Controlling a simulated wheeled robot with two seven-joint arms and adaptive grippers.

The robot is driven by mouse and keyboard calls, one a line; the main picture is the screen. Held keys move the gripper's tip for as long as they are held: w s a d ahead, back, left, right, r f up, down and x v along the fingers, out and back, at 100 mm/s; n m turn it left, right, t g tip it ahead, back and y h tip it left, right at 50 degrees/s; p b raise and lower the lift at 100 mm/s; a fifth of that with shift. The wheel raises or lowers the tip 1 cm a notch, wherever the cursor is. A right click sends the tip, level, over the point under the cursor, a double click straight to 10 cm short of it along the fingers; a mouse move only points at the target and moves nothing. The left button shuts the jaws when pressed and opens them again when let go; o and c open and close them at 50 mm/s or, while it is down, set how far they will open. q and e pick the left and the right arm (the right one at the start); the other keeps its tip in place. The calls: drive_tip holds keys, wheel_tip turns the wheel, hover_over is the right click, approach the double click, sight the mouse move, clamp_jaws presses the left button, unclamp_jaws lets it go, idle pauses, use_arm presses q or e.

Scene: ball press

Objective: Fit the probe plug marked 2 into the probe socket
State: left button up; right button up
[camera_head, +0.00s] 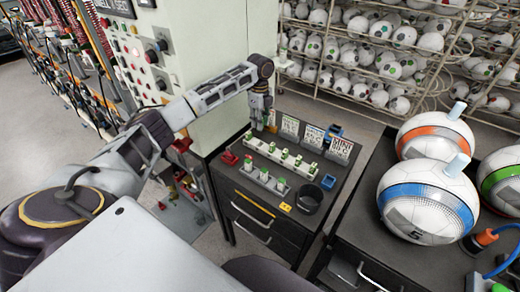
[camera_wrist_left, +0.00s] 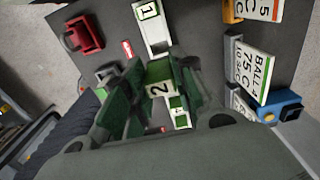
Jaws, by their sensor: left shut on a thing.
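The plug marked 2 (camera_wrist_left: 160,89) is a white and green block between the green finger pads of my left gripper (camera_wrist_left: 158,95) in the left wrist view. The gripper is shut on it. In the head view my left gripper (camera_head: 260,122) points down over the back left of the dark cabinet top, and the plug is hidden there. I cannot tell whether the plug is clear of its rail. A white piece marked 1 (camera_wrist_left: 149,14) lies just beyond the plug. I cannot make out for sure which thing is the probe socket. My right gripper is not in view.
The cabinet top (camera_head: 238,192) carries white rails of green and white plugs (camera_head: 264,179), a red holder (camera_head: 229,158), a blue holder (camera_head: 328,182), a black cup (camera_head: 309,198) and standing cards (camera_head: 340,149). An orange connector (camera_head: 485,238) and large balls (camera_head: 428,205) are at right.

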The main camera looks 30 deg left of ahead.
use_arm(q)
drive_tip(key=shift+f+p, duration=0.35)
drive_tip(key=shift+f, duration=2.2)
drive_tip(key=shift+f+p, duration=0.4)
drive_tip(key=shift+f, duration=2.1)
drive_tip(key=o, duration=1)
drive_tip(key=shift+f, duration=0.1)
wheel_tip(320, 180, up, 12)
drive_tip(key=shift+r+b, duration=0.15)
drive_tip(key=shift+b, duration=0.8)
